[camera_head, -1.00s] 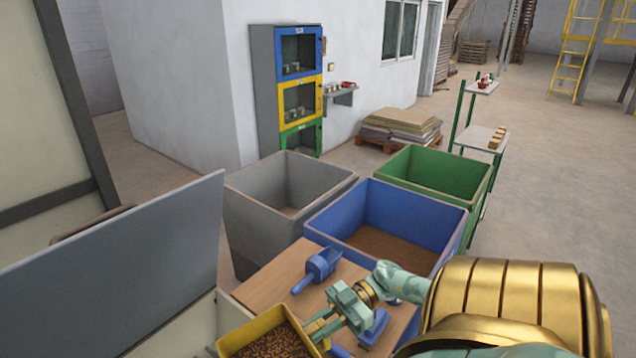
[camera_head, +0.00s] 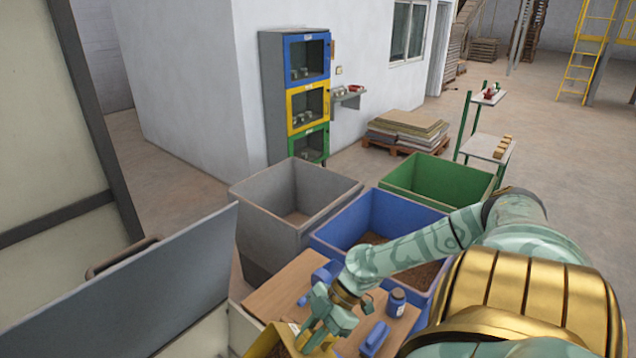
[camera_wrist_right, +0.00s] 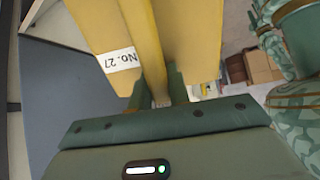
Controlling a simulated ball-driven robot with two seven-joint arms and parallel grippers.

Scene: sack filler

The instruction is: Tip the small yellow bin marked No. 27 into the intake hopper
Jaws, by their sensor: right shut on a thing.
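The yellow bin (camera_head: 262,341) is at the bottom edge of the head view, cut off by the frame. It looks tilted, and only a little of its brown contents shows. My right gripper (camera_head: 308,338) is shut on it. In the right wrist view the bin (camera_wrist_right: 100,25) fills the top middle, its white "No. 27" label upside down, with the right gripper's fingers (camera_wrist_right: 162,90) closed on a yellow part. A grey upright panel (camera_head: 140,290) stands left of the bin, above a pale housing; the intake hopper's opening cannot be made out. My left gripper is not in view.
A wooden table top (camera_head: 280,292) holds a blue scoop, a blue jar (camera_head: 396,302) and another blue item (camera_head: 375,338). Beyond it stand a grey bin (camera_head: 262,215), a blue bin (camera_head: 335,238) with brown contents and a green bin (camera_head: 450,180).

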